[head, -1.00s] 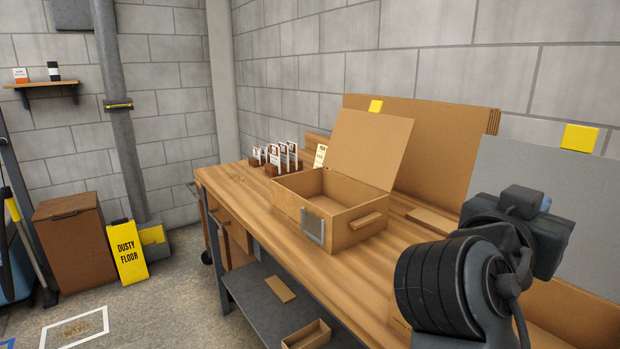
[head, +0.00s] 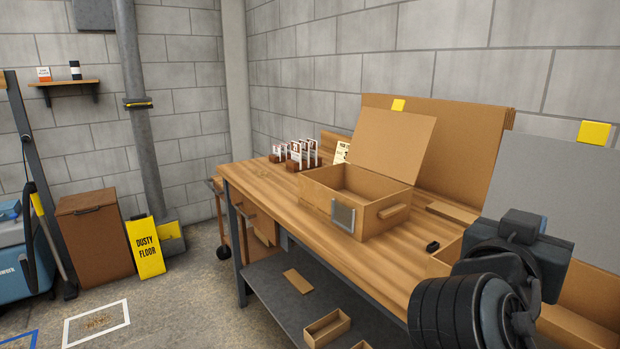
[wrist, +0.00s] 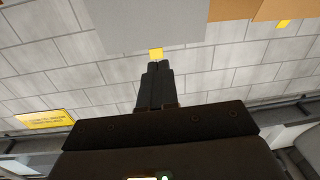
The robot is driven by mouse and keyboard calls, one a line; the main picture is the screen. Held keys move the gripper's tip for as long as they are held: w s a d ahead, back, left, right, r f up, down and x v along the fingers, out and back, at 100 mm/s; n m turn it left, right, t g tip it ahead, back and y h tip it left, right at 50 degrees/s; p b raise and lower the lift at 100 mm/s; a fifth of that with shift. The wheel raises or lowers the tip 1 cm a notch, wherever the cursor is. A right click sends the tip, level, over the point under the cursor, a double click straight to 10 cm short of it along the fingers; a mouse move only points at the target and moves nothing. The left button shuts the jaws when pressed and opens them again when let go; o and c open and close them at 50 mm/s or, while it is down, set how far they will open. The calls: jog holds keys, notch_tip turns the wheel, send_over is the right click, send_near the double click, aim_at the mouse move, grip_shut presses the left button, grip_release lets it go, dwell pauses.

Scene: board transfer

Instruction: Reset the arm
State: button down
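My arm (head: 470,300) shows at the lower right of the head view, folded up beside the right part of the workbench (head: 300,185). The gripper's fingers are not clear in the head view. In the wrist view my gripper (wrist: 156,72) points at the block wall, with its two dark fingers close together and nothing visible between them. A grey board and a yellow block show beyond the fingertips.
An open wooden box (head: 385,216) stands on the bench, with card holders (head: 295,158) behind it at left. A small black object (head: 432,246) lies right of the box. Tall brown boards (head: 470,150) and a grey board (head: 570,190) lean at the wall. Floor at left is partly clear.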

jog(key=s+a+f+n+t+y, duration=0.2)
jog(key=s+f+n+y, duration=0.4)
jog(key=f, duration=0.5)
jog(key=s+a+f+n+t+y, duration=0.15)
jog(key=s+f+n+y, duration=0.3)
jog(key=s+f, duration=0.5)
jog(key=s+a+m+y, duration=0.1)
jog(key=s+a+y, duration=0.1)
jog(key=s, duration=2)
jog(key=shift+s+a+y, duration=0.2)
jog(key=shift+y, duration=0.45)
